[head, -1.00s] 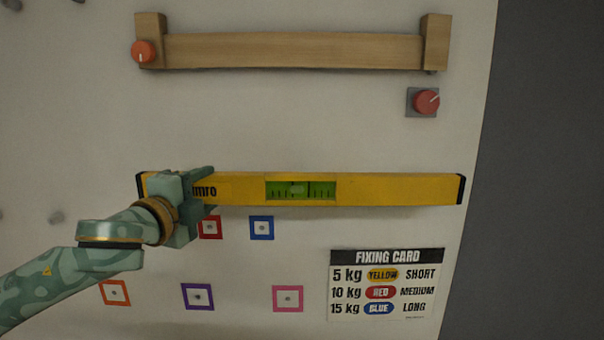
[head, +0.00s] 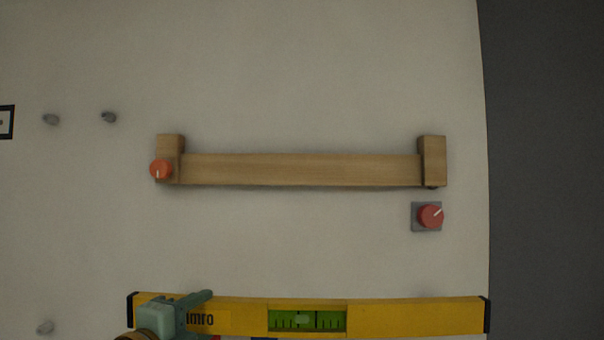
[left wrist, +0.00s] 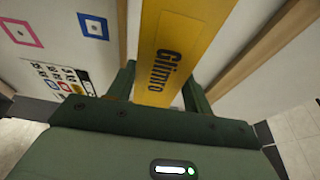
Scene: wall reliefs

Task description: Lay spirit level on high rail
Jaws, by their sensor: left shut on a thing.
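The yellow spirit level (head: 400,317) has black end caps and a green vial window. It lies roughly horizontal across the bottom of the head view, below the high rail. My left gripper (head: 185,310) is shut on the level near its left end. In the left wrist view the level (left wrist: 185,45) sits between the two fingers of my left gripper (left wrist: 157,90). My right gripper is not in view.
An orange knob (head: 161,169) sits at the rail's left end. A red knob on a grey plate (head: 430,216) is below its right end. Grey pegs (head: 51,119) stick out at left. The left wrist view shows the fixing card (left wrist: 62,78).

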